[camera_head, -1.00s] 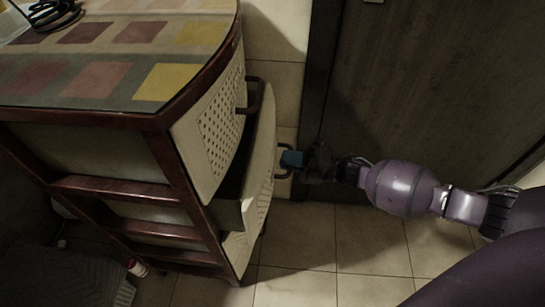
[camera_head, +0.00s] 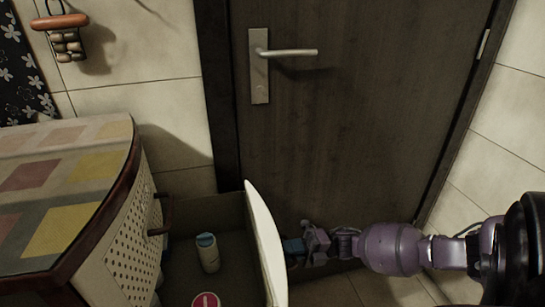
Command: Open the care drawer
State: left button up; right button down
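The care drawer (camera_head: 262,222) of the cabinet is pulled far out, its cream curved front standing away from the cabinet body. Inside it stand a white bottle with a blue cap (camera_head: 207,252) and a round red-and-white item (camera_head: 205,300), cut by the bottom edge. My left gripper is not in view.
A dark door (camera_head: 350,120) with a metal lever (camera_head: 290,52) stands behind the drawer. A tiled wall (camera_head: 510,130) is at the right.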

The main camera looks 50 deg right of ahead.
jog(key=shift+r+v, duration=0.15)
jog(key=shift+v, duration=0.55)
jog(key=shift+r+v, duration=0.1)
jog(key=shift+v, duration=0.65)
jog(key=c, duration=1.2)
grip_release()
jog(key=shift+v, duration=5.5)
